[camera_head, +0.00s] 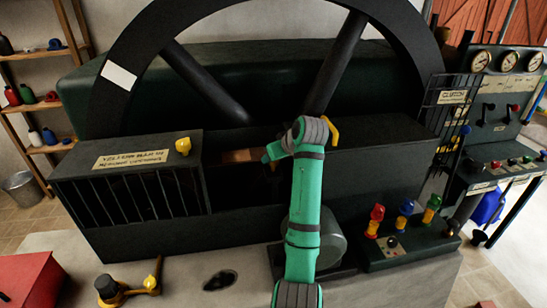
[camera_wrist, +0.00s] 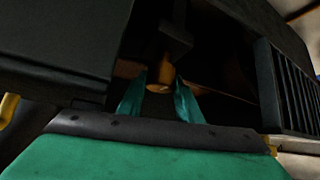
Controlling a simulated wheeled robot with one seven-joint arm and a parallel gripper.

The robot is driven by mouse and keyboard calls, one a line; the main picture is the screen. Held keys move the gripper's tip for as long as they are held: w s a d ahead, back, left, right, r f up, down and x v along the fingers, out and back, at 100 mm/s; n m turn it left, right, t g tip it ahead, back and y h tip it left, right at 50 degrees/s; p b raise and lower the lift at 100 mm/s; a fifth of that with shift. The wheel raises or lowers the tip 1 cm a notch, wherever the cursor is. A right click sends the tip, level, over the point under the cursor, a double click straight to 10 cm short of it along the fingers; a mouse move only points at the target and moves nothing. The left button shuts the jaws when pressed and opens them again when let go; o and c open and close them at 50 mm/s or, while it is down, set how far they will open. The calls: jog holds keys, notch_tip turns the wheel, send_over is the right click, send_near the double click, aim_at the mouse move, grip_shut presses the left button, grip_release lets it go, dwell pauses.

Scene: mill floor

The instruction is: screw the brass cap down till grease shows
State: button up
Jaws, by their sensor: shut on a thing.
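The brass cap (camera_wrist: 160,78) shows in the wrist view as a small orange-brown cylinder under a dark square block (camera_wrist: 176,40). My gripper (camera_wrist: 160,92) has its two teal fingers on either side of the cap and is shut on it. No grease can be made out at the cap; the space around it is dark.
A slatted guard box (camera_head: 125,180) with a yellow knob (camera_head: 183,146) stands left of the gap. A large spoked wheel (camera_head: 125,50) rises behind. A lever panel (camera_head: 405,240) stands right of my arm.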

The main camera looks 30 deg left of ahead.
jog(key=shift+w+n+g+y, duration=0.1)
jog(key=shift+n+g+y, duration=0.2)
jog(key=shift+n+g, duration=0.6)
jog(key=o, duration=1)
jog(key=v, duration=1.1)
jog(key=shift+f, duration=0.1)
